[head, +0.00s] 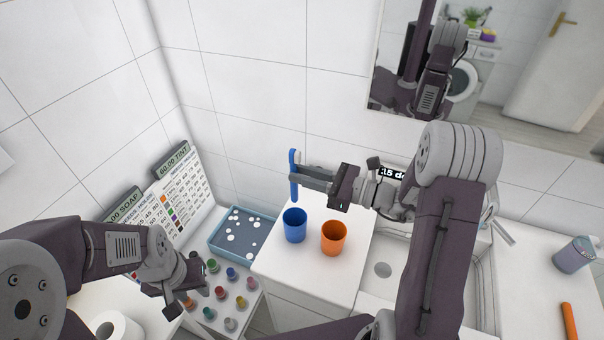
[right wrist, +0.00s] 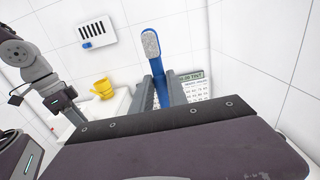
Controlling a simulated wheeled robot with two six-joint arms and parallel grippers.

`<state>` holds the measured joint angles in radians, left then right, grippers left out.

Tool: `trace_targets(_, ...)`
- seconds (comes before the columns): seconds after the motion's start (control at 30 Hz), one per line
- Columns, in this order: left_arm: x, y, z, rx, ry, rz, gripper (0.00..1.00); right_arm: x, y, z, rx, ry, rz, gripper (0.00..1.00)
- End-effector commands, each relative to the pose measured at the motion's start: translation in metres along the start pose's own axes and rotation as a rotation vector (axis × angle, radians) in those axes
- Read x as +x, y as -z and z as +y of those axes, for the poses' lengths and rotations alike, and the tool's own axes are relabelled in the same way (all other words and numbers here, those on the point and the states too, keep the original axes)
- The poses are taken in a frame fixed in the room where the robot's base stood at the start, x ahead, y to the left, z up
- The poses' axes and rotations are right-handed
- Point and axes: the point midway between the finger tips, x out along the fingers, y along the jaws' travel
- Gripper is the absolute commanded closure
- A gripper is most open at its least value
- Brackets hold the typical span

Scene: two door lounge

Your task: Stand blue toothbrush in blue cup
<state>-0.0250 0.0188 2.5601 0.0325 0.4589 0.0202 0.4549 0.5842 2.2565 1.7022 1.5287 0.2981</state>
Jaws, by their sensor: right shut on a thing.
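The blue toothbrush (head: 294,177) is upright in my right gripper (head: 302,180), bristles at the top. My right gripper is shut on it, and it also shows between the fingers in the right wrist view (right wrist: 163,68). The blue cup (head: 295,226) stands open-topped on the white counter, just below the toothbrush's lower end; the two look apart. An orange cup (head: 334,238) stands to its right. My left gripper (head: 188,293) is low at the left, near several small coloured jars; whether its fingers are apart is unclear.
A blue-grey tray (head: 243,236) with white discs lies left of the counter (head: 318,276). A sink (head: 388,262) is on the right. A chart (head: 180,205) stands by the left wall.

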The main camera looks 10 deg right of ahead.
Motion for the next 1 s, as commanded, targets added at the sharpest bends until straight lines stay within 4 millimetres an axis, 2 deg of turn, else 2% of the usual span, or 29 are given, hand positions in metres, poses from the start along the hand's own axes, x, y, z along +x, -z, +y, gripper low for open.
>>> trace_targets(0.5, 0.047, -0.005, -0.001, 0.000, 0.000, 0.000, 0.64, 0.000, 0.052, 0.000, 0.000, 0.000, 0.000, 1.00)
trace_targets(1.0, 0.086, -0.009, -0.002, 0.000, 0.000, 0.000, 0.64, 0.000, 0.101, 0.000, 0.001, 0.000, 0.000, 1.00)
